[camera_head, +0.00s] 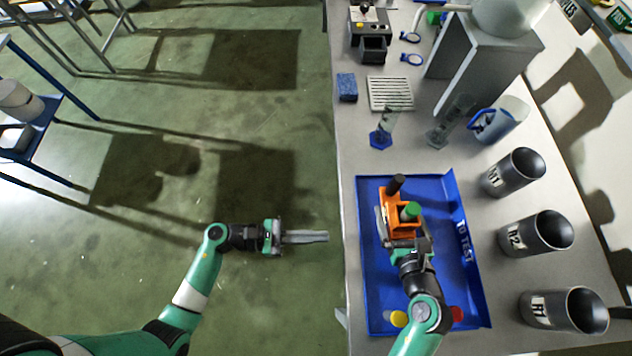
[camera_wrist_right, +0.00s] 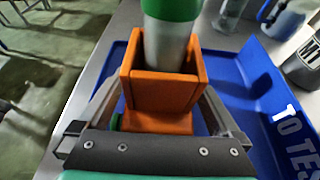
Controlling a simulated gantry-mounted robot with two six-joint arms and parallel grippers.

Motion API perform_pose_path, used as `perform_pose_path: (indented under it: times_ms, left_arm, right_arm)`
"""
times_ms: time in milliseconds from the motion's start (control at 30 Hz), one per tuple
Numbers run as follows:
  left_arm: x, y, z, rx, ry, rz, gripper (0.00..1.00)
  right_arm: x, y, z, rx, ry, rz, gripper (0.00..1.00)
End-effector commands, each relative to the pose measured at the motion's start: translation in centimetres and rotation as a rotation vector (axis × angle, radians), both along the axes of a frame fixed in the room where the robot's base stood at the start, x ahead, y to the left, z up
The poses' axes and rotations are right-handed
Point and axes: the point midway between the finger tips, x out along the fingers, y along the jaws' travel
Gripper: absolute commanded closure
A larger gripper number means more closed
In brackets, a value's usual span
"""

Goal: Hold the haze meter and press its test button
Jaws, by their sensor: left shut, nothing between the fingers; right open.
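An orange device (camera_head: 402,228), which I take to be the haze meter, is in the blue tray. A green-capped grey cylinder (camera_head: 410,211) stands in its square opening, and a black knob (camera_head: 395,184) is at its far end. In the right wrist view, the orange body (camera_wrist_right: 162,92) is between the fingers of my right gripper (camera_wrist_right: 160,98). The fingers are open, one on each side; contact is unclear. A small green part (camera_wrist_right: 116,121) shows at its lower left. My left gripper (camera_head: 318,237) is shut and empty, over the floor left of the table.
The blue tray (camera_head: 468,285) has raised walls and holds a yellow disc (camera_head: 399,319) and a red disc (camera_head: 457,313). Several dark cups, including one (camera_head: 536,233), stand right of it. A blue sponge (camera_head: 347,87) and a black instrument (camera_head: 373,48) are farther back.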

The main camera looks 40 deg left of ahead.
Motion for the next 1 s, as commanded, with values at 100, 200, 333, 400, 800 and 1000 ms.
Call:
perform_pose_path:
  times_ms: [100, 200, 333, 400, 800, 1000]
  left_arm:
    - [0.0, 0.0, 0.0, 0.000, 0.000, 0.000, 1.00]
    - [0.0, 0.0, 0.0, 0.000, 0.000, 0.000, 1.00]
    - [0.0, 0.0, 0.0, 0.000, 0.000, 0.000, 1.00]
    - [0.0, 0.0, 0.0, 0.000, 0.000, 0.000, 1.00]
    - [0.0, 0.0, 0.0, 0.000, 0.000, 0.000, 1.00]
    - [0.0, 0.0, 0.0, 0.000, 0.000, 0.000, 1.00]
  right_arm:
    - [-0.5, -0.5, 0.3, 0.001, 0.000, -0.001, 0.00]
    - [-1.6, -1.6, 0.9, 0.000, -0.002, -0.003, 0.00]
    - [-3.7, -3.5, 2.1, 0.000, -0.001, -0.005, 0.00]
    - [-4.9, -4.6, 2.7, 0.001, -0.001, -0.005, 0.00]
    - [-8.3, -7.4, 4.5, -0.002, 0.001, -0.001, 0.00]
    - [-8.3, -7.4, 4.5, -0.001, 0.001, 0.000, 0.00]
